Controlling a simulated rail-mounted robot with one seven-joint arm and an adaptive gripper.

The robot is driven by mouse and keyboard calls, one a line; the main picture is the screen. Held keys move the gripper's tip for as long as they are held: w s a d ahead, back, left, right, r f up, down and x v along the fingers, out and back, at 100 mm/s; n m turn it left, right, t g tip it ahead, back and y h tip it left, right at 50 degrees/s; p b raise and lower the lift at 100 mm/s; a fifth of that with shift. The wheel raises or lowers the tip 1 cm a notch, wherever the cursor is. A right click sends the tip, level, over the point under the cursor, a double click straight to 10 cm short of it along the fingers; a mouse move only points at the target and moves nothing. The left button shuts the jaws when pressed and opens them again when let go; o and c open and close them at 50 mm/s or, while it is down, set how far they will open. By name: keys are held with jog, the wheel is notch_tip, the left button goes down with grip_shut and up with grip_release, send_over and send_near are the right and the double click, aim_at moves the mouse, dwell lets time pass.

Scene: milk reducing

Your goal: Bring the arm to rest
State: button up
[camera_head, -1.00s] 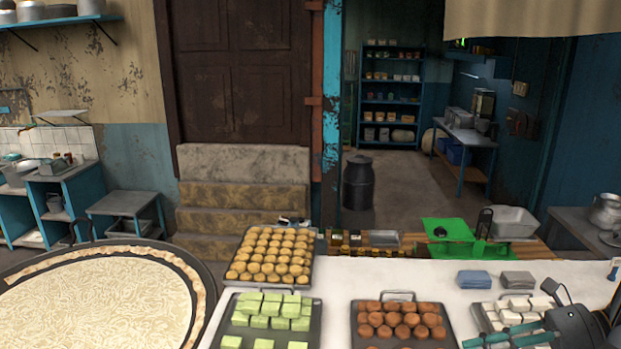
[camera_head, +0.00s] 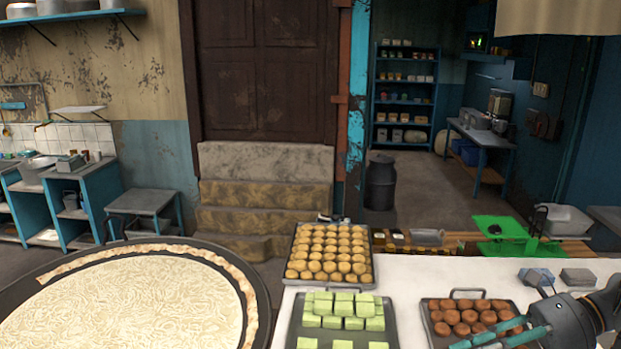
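My gripper (camera_head: 500,338) shows at the bottom right of the head view, with teal fingers pointing left. It is partly cut off by the lower edge, and I cannot tell how far apart the fingers are. Nothing is visibly held in the part that shows. My dark grey arm comes in from the right edge. In the picture the fingers lie across the front of the tray of round brown sweets (camera_head: 466,318); I cannot tell their height above it.
A large round pan (camera_head: 262,290) of pale milk is at the left. A tray of yellow sweets (camera_head: 330,253) and a tray of green sweets (camera_head: 343,313) stand on the white counter (camera_head: 425,272).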

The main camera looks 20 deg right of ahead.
jog(key=w+a+f, duration=0.3)
jog(key=shift+a+f+p, duration=0.3)
jog(key=shift+a+f, duration=0.1)
jog(key=shift+a, duration=0.15)
